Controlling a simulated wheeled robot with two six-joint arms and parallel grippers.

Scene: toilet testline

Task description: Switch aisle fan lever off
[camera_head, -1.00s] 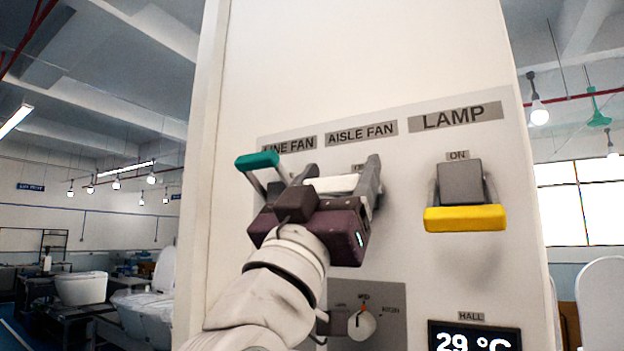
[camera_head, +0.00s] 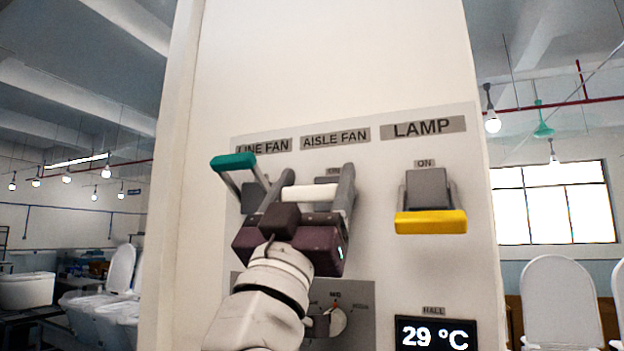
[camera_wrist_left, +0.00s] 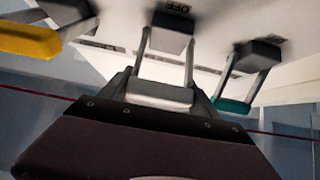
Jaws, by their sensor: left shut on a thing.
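The aisle fan lever has a white handle (camera_head: 311,193) under the AISLE FAN label (camera_head: 335,138). My left gripper (camera_head: 316,190) is shut on this handle, with one finger at each end of it. In the left wrist view, which is upside down, the white handle (camera_wrist_left: 160,94) sits between the fingers, with its two arms running to a dark switch block (camera_wrist_left: 172,32). An OFF label shows beyond that block. In the head view the gripper and handle cover part of the block and the label above it. My right gripper is not in view.
The line fan lever with a teal handle (camera_head: 233,161) stands raised close on the left. The lamp lever with a yellow handle (camera_head: 431,222) hangs lowered on the right. A rotary knob (camera_head: 331,321) and a 29 °C display (camera_head: 437,335) are below.

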